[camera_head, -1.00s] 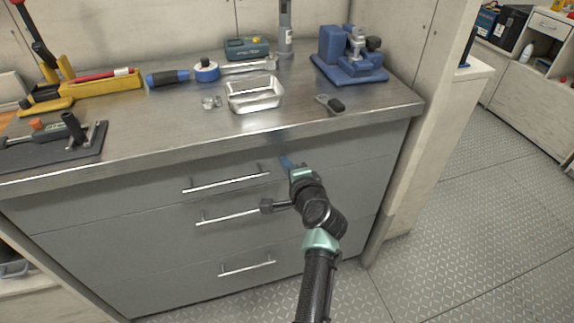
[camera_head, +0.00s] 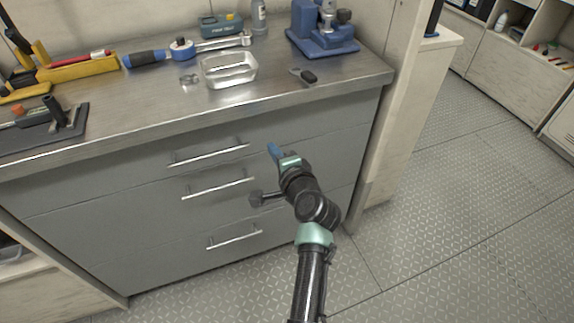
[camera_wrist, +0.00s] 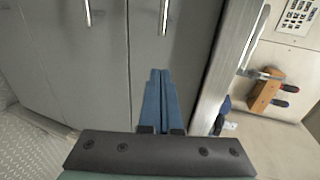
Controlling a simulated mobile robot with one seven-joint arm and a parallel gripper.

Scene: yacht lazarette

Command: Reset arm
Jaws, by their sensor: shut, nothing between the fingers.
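My gripper (camera_head: 274,151) is in front of the grey drawer cabinet (camera_head: 110,190), below the worktop's front edge and to the right of the top drawer handle. Its blue fingers are together and hold nothing. They also show in the wrist view (camera_wrist: 160,98), pointing towards the drawer fronts. The fingers appear apart from the handles. All the drawers look closed.
The steel worktop (camera_head: 150,98) carries a metal tray (camera_head: 229,82), a blue vise-like tool (camera_head: 322,40), a small black-ended object (camera_head: 303,76), a torque wrench (camera_head: 182,50) and yellow holders (camera_head: 80,70). A wooden partition (camera_head: 395,140) stands to the right. The patterned floor (camera_head: 460,220) beyond is clear.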

